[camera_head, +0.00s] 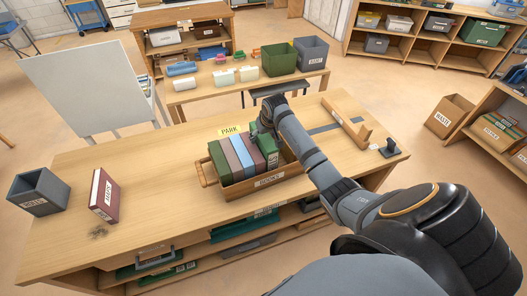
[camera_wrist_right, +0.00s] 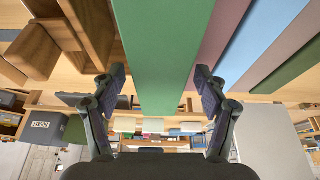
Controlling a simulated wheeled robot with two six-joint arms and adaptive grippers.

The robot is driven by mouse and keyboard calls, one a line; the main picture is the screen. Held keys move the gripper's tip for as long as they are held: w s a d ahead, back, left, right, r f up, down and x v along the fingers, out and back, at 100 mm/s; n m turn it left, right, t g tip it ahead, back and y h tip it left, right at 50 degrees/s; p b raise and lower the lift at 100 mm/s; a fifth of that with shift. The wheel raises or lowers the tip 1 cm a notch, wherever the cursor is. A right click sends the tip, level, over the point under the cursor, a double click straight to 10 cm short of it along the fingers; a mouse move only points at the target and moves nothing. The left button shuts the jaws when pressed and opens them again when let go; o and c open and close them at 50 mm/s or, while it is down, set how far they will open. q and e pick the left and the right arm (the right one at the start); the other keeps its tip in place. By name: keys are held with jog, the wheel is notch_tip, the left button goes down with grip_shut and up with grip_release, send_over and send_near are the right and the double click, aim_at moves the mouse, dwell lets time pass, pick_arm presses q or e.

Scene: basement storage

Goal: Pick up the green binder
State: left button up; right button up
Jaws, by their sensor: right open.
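A green binder (camera_head: 258,152) stands in a wooden crate (camera_head: 264,181) on the workbench, at the right end of a row of mauve, blue and green binders. My right gripper (camera_head: 264,131) is over the right end of this row. In the right wrist view, the green binder (camera_wrist_right: 160,55) runs between the two fingers of my open right gripper (camera_wrist_right: 160,86). One finger is on each side of it, and I cannot tell whether they touch it. A mauve binder (camera_wrist_right: 201,22) is beside it. Another green binder (camera_head: 217,162) stands at the row's left end. My left gripper is out of view.
A maroon binder (camera_head: 104,196) and a dark grey bin (camera_head: 39,191) stand at the bench's left. A wooden piece (camera_head: 346,122) and a small black object (camera_head: 390,149) are at its right. A whiteboard (camera_head: 88,84) stands behind. The bench between maroon binder and crate is clear.

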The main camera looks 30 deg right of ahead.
jog(key=shift+f, duration=0.2)
dwell(0.4)
grip_shut()
dwell(0.3)
